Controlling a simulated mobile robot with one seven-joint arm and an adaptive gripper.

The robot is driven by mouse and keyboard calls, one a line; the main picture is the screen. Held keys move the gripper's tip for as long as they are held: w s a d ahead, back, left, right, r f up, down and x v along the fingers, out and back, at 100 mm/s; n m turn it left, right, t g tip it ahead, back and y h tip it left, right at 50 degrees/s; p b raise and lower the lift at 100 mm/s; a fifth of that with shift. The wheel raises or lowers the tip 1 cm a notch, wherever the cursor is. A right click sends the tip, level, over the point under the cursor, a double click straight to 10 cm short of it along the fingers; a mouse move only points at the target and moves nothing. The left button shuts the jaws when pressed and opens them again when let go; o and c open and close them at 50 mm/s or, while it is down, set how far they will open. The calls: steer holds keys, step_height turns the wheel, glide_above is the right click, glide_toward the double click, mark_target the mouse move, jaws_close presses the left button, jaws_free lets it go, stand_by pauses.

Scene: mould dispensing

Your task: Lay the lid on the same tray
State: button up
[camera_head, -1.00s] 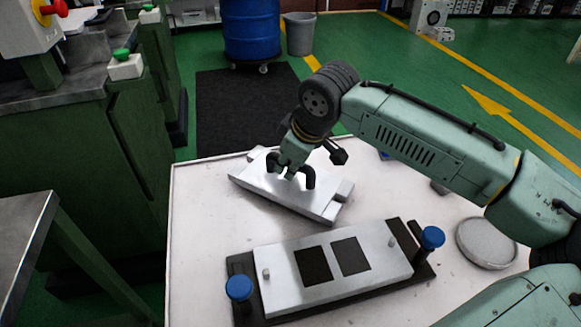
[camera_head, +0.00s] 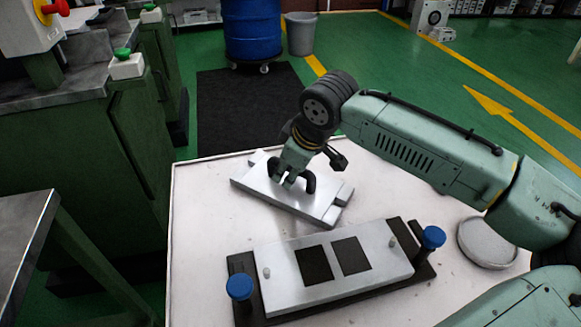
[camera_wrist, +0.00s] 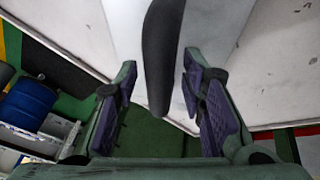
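The lid (camera_head: 318,206) is a pale metal slab with a dark arched handle (camera_head: 309,183). In the head view it lies at the back of the white table, turned at an angle. My gripper (camera_head: 289,182) is over its middle, around the handle, and hides part of it. In the wrist view the handle (camera_wrist: 163,50) stands between my two purple-padded fingers (camera_wrist: 159,62), with a gap on each side, so the gripper looks open. A pale plate (camera_head: 290,267) with two dark square recesses sits on a black base (camera_head: 243,264) in front.
Blue-topped posts (camera_head: 239,287) and (camera_head: 432,238) stand up at both ends of the black base. A round grey dish (camera_head: 487,243) is on the table at right. The table's left front (camera_head: 205,250) is bare. A blue drum (camera_head: 251,28) stands behind on the floor.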

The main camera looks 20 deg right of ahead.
steer(key=shift+r, duration=0.1)
steer(key=v, duration=1.2)
